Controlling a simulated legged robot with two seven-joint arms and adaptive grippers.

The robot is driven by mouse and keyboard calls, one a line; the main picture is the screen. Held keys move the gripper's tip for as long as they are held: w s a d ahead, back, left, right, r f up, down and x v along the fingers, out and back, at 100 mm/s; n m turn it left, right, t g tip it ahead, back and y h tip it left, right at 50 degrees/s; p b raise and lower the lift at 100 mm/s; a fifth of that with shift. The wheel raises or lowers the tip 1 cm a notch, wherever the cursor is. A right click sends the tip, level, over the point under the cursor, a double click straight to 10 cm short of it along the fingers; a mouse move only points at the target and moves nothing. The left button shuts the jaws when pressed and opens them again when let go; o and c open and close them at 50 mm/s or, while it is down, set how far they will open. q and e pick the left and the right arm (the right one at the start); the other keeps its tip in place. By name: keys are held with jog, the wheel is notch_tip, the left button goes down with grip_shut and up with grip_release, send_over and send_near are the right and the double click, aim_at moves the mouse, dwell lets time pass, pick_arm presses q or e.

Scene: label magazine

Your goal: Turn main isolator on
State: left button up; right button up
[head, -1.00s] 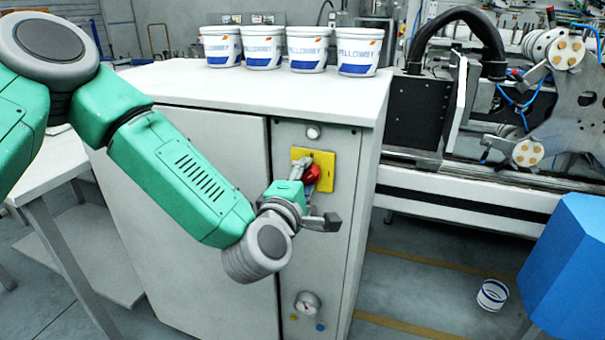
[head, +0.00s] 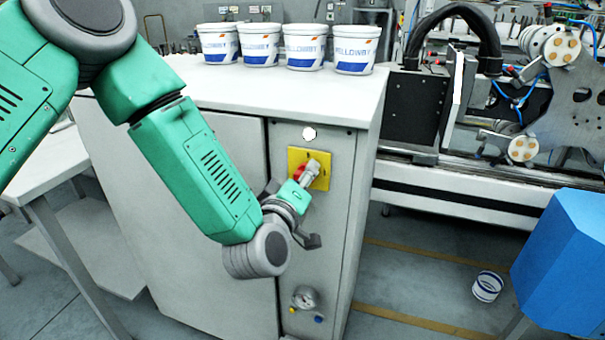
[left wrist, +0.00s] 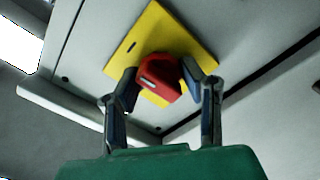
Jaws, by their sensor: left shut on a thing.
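The main isolator is a red rotary knob (head: 299,172) on a yellow plate (head: 322,180), on the front of a light grey cabinet. My left gripper (head: 307,171) is at the knob and partly covers it in the head view. In the left wrist view the red knob (left wrist: 158,77) sits between the two fingers of my left gripper (left wrist: 160,82), which is shut on it. A pale mark shows on the knob, and a dark slot shows on the yellow plate (left wrist: 190,40). My right gripper is not in view.
A round white lamp (head: 309,133) is above the plate, and a gauge (head: 304,298) is low on the panel. Several white tubs (head: 301,48) stand on the cabinet top (head: 270,95). A blue block (head: 570,260) is at the right. A white tub (head: 487,287) lies on the floor.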

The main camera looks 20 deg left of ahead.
pick_arm(q)
jog(key=shift+s+d+f+m, duration=0.1)
jog(key=shift+s+f+m, duration=0.1)
jog(key=shift+f+m, duration=0.2)
jog(key=o, duration=1.1)
jog(key=shift+o, duration=0.2)
jog(key=shift+w+r, duration=0.15)
jog(key=s, duration=1.2)
jog(key=shift+a, duration=0.2)
